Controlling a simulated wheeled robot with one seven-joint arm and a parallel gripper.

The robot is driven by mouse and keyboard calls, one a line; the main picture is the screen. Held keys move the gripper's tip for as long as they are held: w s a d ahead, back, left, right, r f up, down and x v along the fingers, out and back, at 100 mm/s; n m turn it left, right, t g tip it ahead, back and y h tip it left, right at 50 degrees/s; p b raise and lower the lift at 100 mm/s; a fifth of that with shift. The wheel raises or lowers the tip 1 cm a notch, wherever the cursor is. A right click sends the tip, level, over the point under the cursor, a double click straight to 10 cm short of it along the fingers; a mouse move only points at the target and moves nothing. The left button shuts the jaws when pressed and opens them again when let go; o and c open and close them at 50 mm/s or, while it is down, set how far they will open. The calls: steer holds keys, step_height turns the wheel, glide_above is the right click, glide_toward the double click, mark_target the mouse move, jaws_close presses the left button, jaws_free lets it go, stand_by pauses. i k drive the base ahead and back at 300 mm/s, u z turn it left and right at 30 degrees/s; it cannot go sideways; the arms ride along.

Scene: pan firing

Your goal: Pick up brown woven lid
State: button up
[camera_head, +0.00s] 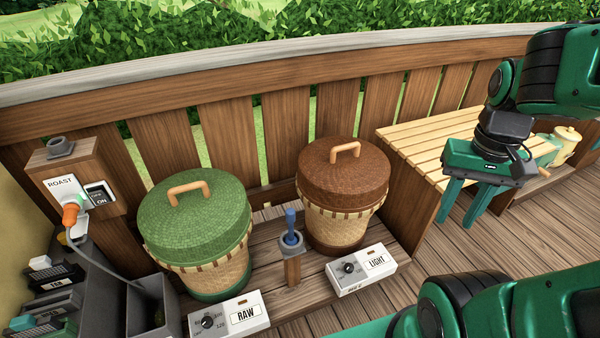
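The brown woven lid (333,177) sits on a woven basket (337,224) with a brown base, right of centre by the wooden fence. Its light wooden handle (345,152) arches up from the middle of its top. My gripper (465,217) hangs to the right of the lid, in front of the slatted bench. Its two green fingers point down and stand apart, with nothing seen between them. It is clear of the lid and its handle.
A green-lidded basket (197,219) stands left of the brown one. A blue-topped post (291,240) rises between them. The slatted bench (432,140) is on the right, and the ROAST post (82,188) is far left.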

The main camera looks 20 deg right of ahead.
mark_target(338, 174)
steer(key=u, duration=1.9)
steer(key=k, duration=1.4)
steer(key=z, duration=1.75)
steer(key=i, duration=1)
steer(key=u, duration=0.05)
